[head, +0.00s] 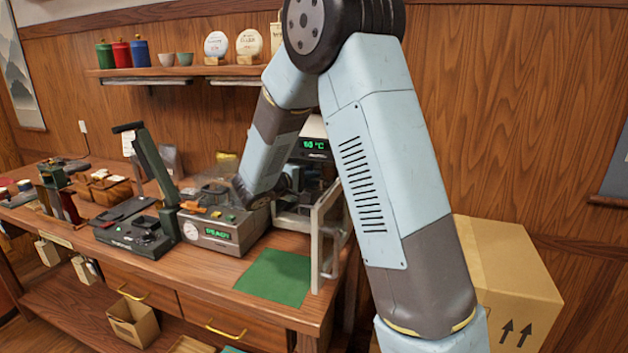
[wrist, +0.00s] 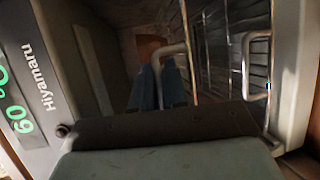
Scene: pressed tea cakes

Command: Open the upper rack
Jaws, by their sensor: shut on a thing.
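The dryer (head: 312,146) stands at the right end of the bench, its green display showing 60 °C. In the wrist view, its front panel (wrist: 30,95) is at the left, marked Hiyamaru, and the picture is turned on its side. The upper rack's metal handle (wrist: 178,47) is the loop nearer the panel. My gripper (wrist: 159,66) is shut on this handle, with its two blue-grey fingers at the bar. The lower rack's handle (wrist: 246,65) is farther right and free. In the head view, my forearm hides most of the gripper and the racks.
A pale framed door (head: 318,245) stands open at the dryer's front right. A green mat (head: 275,277) lies on the bench before it. The grey press unit (head: 222,232) with a READY display stands to the left. A cardboard box (head: 510,270) is at the right.

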